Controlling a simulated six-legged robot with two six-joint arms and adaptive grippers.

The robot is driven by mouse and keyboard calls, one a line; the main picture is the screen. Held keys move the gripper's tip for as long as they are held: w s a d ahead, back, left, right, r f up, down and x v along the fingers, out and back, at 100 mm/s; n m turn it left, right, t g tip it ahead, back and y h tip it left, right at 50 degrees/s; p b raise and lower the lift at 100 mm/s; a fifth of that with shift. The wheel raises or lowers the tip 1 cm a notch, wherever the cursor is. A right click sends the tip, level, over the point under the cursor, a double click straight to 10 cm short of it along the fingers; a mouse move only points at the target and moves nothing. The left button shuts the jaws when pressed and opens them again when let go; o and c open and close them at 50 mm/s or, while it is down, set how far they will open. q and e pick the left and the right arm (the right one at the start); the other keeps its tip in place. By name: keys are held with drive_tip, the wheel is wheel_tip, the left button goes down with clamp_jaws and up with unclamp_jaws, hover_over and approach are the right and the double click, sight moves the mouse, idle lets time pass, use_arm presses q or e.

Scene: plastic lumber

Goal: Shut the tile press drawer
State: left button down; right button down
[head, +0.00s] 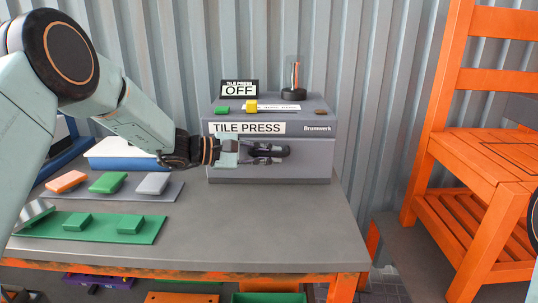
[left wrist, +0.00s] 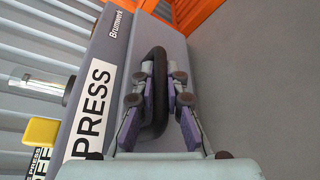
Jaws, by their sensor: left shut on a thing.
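The grey tile press (head: 318,112) stands at the back of the bench, with a "TILE PRESS" label on its front. Its drawer front (head: 310,168) is below the label and looks close to flush with the body; I cannot tell if a small gap remains. My left gripper (head: 268,152) is at the drawer front, shut on the dark handle. In the left wrist view the black loop handle (left wrist: 158,112) stands between the fingers of my left gripper (left wrist: 164,72). The gripper partly hides the handle in the head view. My right gripper is out of view.
An "OFF" sign (head: 239,89), a yellow lever (head: 251,105) and a clear cylinder (head: 293,75) are on the press. Orange, green and grey blocks and a green board (head: 140,230) lie at left. An orange chair (head: 480,150) stands right.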

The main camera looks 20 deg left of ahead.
use_arm(q)
drive_tip(key=c, duration=1.7)
unclamp_jaws()
drive_tip(key=shift+w+a+r, duration=0.1)
drive_tip(key=shift+w+r, duration=0.05)
drive_tip(key=shift+r, duration=0.2)
drive_tip(key=shift+o, duration=0.2)
drive_tip(key=shift+f, duration=0.1)
drive_tip(key=v, duration=1.2)
drive_tip(key=shift+f, duration=0.1)
